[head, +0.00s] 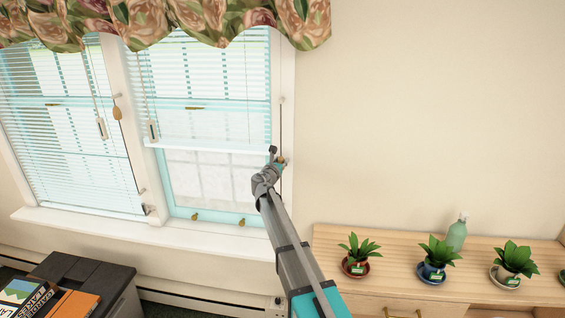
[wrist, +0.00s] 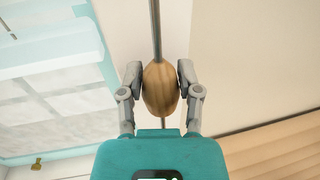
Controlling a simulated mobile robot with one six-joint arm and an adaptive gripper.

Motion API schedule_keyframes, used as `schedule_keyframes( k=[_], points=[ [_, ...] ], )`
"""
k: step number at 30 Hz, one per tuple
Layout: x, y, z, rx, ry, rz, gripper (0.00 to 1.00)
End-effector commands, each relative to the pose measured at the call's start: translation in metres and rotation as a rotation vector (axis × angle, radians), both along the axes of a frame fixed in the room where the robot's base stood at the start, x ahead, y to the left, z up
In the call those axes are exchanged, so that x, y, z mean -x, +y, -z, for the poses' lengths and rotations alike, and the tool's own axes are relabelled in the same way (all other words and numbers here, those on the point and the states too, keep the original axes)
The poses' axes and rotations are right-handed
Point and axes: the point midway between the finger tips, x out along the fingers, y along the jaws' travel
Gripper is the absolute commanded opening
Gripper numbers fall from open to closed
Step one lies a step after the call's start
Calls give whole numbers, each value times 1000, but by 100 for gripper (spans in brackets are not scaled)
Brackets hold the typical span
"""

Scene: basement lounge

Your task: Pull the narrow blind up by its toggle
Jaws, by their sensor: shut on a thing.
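The narrow blind (head: 207,95) hangs in the right-hand window, with its bottom rail about two-thirds of the way down and bare glass below it. Its wooden toggle (wrist: 160,88) is a tan oval on a cord that runs above and below it. My gripper (wrist: 160,82) is shut on the toggle, with one finger on each side. In the head view my gripper (head: 279,161) is at the window's right frame, level with a spot just below the blind's bottom rail. The toggle is mostly hidden there by my gripper.
A wider blind (head: 65,130) hangs lower at the left, with another wooden toggle (head: 117,112) beside it. A wooden cabinet (head: 450,285) at the right bears several potted plants and a green bottle (head: 456,236). A dark box (head: 85,272) with books stands at lower left.

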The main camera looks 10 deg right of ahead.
Motion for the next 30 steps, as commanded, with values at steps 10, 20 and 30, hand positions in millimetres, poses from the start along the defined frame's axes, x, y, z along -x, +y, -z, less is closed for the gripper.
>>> schedule_keyframes(
  k=[10,20,30],
  points=[
    [2,-2,57,-1,0,5,0],
    [2,-3,103,-1,0,6,0],
    [2,-3,149,-1,0,6,0]
  ],
)
